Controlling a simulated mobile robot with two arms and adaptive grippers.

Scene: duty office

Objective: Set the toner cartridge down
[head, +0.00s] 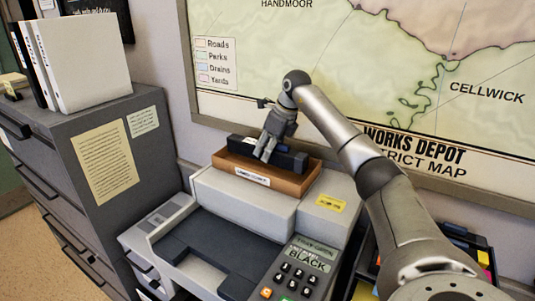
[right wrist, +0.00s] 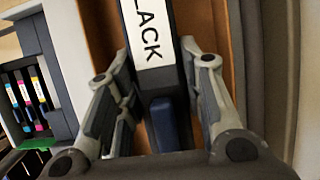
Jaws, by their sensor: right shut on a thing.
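The toner cartridge (head: 292,161) is a long dark bar. It lies lengthwise within a brown tray (head: 288,183) on top of the printer; I cannot tell whether it touches the tray floor. My right gripper (head: 266,152) comes down from above and is shut on the middle of it. In the right wrist view the cartridge (right wrist: 147,35) runs between the fingers (right wrist: 158,110), with a white label ending in "LACK" and a blue part. Brown tray walls show on both sides of it. My left gripper is not in view.
The grey printer (head: 245,205) has a keypad and a display reading "BLACK" (head: 307,255). In the right wrist view, colour-marked cartridges (right wrist: 30,100) show in an open bay. A dark cabinet (head: 70,130) with white binders (head: 85,60) stands left. A wall map (head: 400,70) is close behind.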

